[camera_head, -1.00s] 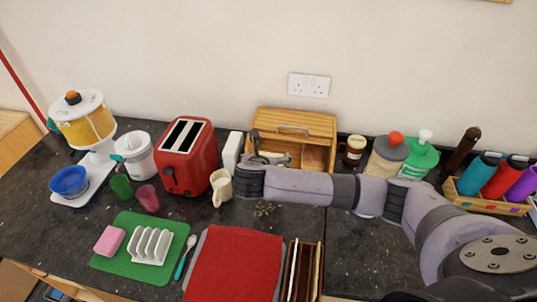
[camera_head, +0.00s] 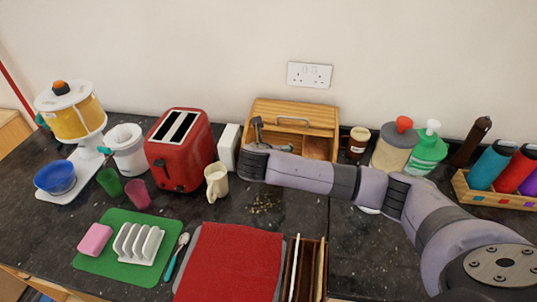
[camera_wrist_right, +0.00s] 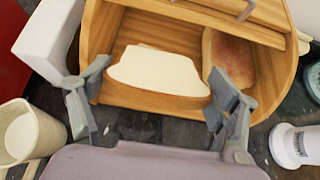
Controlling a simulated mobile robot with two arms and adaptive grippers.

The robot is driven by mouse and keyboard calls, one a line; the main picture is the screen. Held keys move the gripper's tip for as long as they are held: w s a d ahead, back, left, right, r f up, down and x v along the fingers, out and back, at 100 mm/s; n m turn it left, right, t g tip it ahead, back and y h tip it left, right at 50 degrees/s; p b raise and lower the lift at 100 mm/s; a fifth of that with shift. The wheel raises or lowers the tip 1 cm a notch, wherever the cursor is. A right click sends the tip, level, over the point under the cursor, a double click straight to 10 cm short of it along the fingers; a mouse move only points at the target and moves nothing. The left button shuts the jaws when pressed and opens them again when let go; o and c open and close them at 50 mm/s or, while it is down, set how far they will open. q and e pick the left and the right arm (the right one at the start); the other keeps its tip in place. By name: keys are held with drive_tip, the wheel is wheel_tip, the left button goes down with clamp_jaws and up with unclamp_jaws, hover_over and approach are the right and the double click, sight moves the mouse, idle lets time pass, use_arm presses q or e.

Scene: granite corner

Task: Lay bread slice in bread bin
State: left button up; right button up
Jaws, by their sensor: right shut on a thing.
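The wooden bread bin (camera_head: 313,120) stands against the wall with its front open; it also fills the upper part of the right wrist view (camera_wrist_right: 205,12). The bread slice (camera_wrist_right: 155,70), pale with a brown crust, is between the two fingers of my right gripper (camera_wrist_right: 155,95), which is shut on it. The slice is at the bin's opening, over its floor; whether it touches the floor I cannot tell. In the head view my right gripper (camera_head: 270,138) is at the left part of the opening and the slice is hidden. My left gripper is not in view.
Another brown bread piece (camera_wrist_right: 230,60) is inside the bin at the right. A white box (camera_head: 229,146), a cream mug (camera_head: 216,181) and a red toaster (camera_head: 180,150) stand left of the bin. Crumbs (camera_head: 265,203) lie in front.

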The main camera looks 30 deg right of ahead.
drive_tip(key=shift+w+d+f+b, duration=0.4)
drive_tip(key=shift+w+f+b, duration=0.15)
drive_tip(key=shift+f+b, duration=0.35)
drive_tip(key=shift+b+x, duration=0.8)
drive_tip(key=shift+b, duration=0.3)
drive_tip(key=shift+w+d+f, duration=0.25)
drive_tip(key=shift+w+f, duration=0.05)
drive_tip(key=shift+f, duration=0.05)
drive_tip(key=shift+b+x, duration=0.95)
drive_tip(key=shift+x, duration=1.15)
drive_tip(key=shift+s+a+f, duration=0.1)
drive_tip(key=shift+f, duration=0.1)
drive_tip(key=o, duration=0.9)
